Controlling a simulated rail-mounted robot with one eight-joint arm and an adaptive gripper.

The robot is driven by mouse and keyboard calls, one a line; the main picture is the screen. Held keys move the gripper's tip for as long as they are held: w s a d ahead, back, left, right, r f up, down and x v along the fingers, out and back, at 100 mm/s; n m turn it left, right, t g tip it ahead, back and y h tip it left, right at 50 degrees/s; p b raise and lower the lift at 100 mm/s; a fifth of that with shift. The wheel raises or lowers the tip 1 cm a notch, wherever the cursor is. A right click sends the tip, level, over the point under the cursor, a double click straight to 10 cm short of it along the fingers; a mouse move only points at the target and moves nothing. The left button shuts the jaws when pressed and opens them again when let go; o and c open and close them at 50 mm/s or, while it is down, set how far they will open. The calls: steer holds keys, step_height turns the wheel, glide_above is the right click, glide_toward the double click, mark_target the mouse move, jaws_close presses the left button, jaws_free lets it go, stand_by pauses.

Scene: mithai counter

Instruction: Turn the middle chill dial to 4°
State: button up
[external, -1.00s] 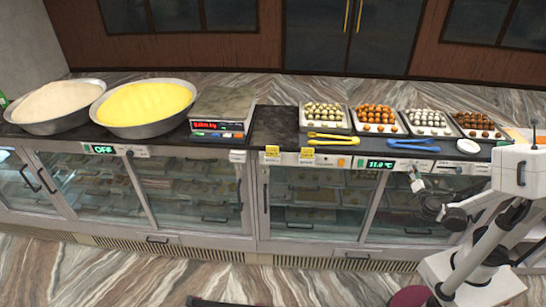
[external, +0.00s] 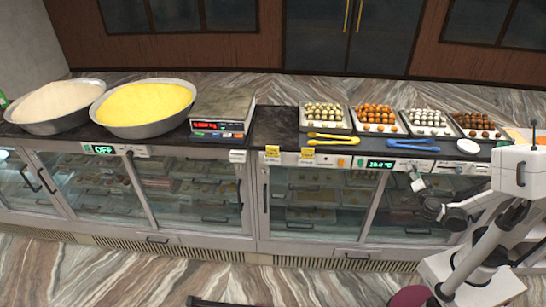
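The middle chill control strip (external: 400,162) runs along the front edge of the counter, right of centre. Its lit green display (external: 381,164) shows a temperature in small digits that I cannot read surely. My gripper (external: 413,174) is at the strip just right of the display, reaching in from the right. The dial itself cannot be made out; my gripper appears to cover that spot. The fingers are too small to show whether they are open or shut on the dial.
Another display (external: 104,149) on the left reads OFF. Above the strip lie yellow tongs (external: 333,139), blue tongs (external: 413,145) and a white round item (external: 468,146). Sweet trays (external: 376,119) stand behind them. Glass doors (external: 400,205) are below; open floor lies in front.

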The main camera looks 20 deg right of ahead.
steer(key=v, duration=1.2)
stand_by(0.5)
steer(key=shift+r, duration=0.1)
